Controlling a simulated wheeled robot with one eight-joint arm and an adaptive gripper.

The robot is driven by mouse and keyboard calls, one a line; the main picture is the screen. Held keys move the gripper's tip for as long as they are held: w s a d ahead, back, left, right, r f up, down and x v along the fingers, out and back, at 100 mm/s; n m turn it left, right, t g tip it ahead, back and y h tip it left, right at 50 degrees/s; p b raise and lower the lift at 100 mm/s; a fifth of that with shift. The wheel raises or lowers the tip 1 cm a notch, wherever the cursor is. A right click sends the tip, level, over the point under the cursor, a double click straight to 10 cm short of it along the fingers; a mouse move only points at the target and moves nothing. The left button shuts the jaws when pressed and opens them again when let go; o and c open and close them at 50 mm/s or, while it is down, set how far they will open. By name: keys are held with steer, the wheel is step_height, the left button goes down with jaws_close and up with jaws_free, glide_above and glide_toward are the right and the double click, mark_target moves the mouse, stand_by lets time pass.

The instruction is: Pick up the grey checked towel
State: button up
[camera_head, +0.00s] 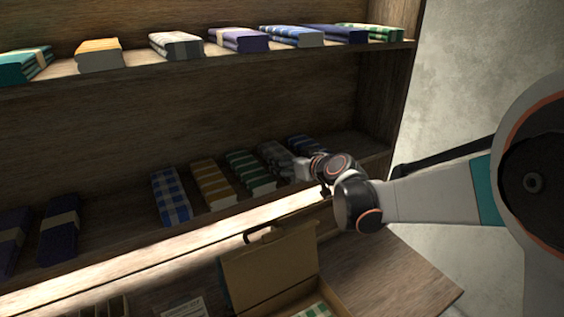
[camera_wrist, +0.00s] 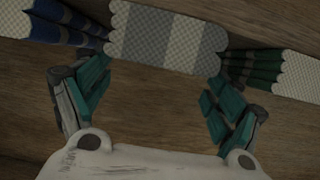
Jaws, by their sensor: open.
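The grey checked towel (camera_head: 273,154) lies folded on the lower shelf, between a green towel and a dark blue one. In the wrist view the grey checked towel (camera_wrist: 165,38) shows its layered end and grey bands, just ahead of my gripper. My gripper (camera_wrist: 158,78) is open and empty, its two teal-padded fingers spread to about the towel's width. The fingertips are near the towel's two sides; I cannot tell whether they touch it. In the head view my gripper (camera_head: 297,168) is at the towel's front end and partly hides it.
A green towel (camera_wrist: 262,70) and a blue towel (camera_wrist: 65,25) flank it closely. Brown (camera_head: 213,184) and blue checked (camera_head: 171,196) towels lie farther left. The upper shelf (camera_head: 140,61) holds several towels, one grey and white (camera_head: 176,45). An open box (camera_head: 262,268) stands below.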

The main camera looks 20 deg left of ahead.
mark_target(284, 158)
steer(key=x, duration=0.4)
steer(key=shift+w+d+b, duration=0.15)
steer(key=shift+d+b, duration=0.05)
steer(key=shift+b, duration=0.15)
steer(key=shift+w+a+f, duration=0.15)
steer(key=shift+w+a, duration=0.15)
steer(key=shift+a, duration=0.1)
steer(key=c, duration=1.2)
